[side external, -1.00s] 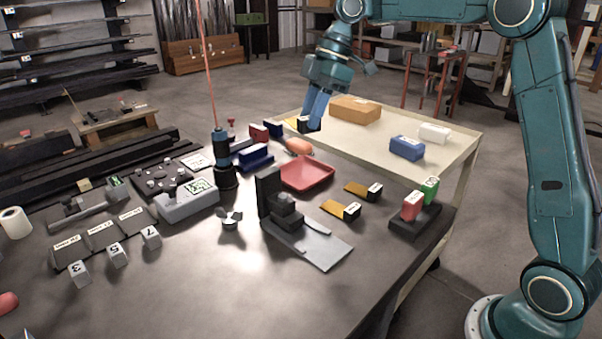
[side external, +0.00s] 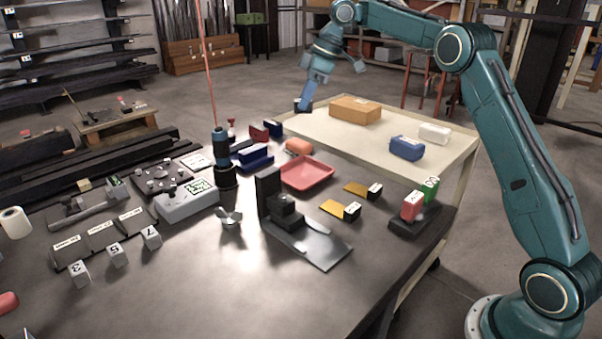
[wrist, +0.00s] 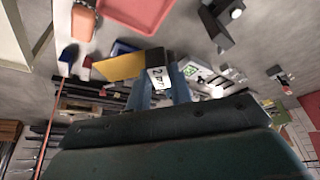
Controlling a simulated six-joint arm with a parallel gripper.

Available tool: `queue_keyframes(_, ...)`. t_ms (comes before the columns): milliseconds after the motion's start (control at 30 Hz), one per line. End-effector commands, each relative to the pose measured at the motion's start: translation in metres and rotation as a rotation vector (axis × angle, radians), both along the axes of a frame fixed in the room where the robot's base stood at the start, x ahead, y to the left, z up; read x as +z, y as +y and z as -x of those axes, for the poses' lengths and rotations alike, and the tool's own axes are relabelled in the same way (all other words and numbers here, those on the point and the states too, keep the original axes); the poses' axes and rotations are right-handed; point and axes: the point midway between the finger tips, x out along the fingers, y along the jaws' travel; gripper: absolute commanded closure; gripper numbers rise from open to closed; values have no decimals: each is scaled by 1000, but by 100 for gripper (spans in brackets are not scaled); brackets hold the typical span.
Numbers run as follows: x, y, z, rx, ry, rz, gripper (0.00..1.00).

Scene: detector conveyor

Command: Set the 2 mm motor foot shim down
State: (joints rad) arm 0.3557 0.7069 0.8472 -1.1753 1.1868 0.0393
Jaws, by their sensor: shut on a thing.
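The 2 mm motor foot shim (wrist: 120,67) is a yellow plate with a black end block carrying a white label that reads as 2 mm. My gripper (wrist: 161,88) is shut on the black block in the wrist view, and the plate sticks out to the left. In the side external view my gripper (side external: 304,103) is at the far left corner of the pale cart top, with the dark block at its tips. The yellow plate cannot be made out there. Two similar yellow shims, one nearer (side external: 332,207) and one farther (side external: 357,188), lie on the dark bench.
The pale cart top (side external: 375,146) holds a cardboard box (side external: 355,109), a blue case (side external: 406,148) and a white box (side external: 434,134). A red tray (side external: 306,174), a black fixture (side external: 268,190) and a stand with red and green blocks (side external: 412,222) are on the bench.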

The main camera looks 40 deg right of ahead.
Motion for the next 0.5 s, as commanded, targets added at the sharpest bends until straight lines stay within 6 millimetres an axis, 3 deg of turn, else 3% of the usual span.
queue_keyframes(500,-17,2,0,2,2,-8,100)
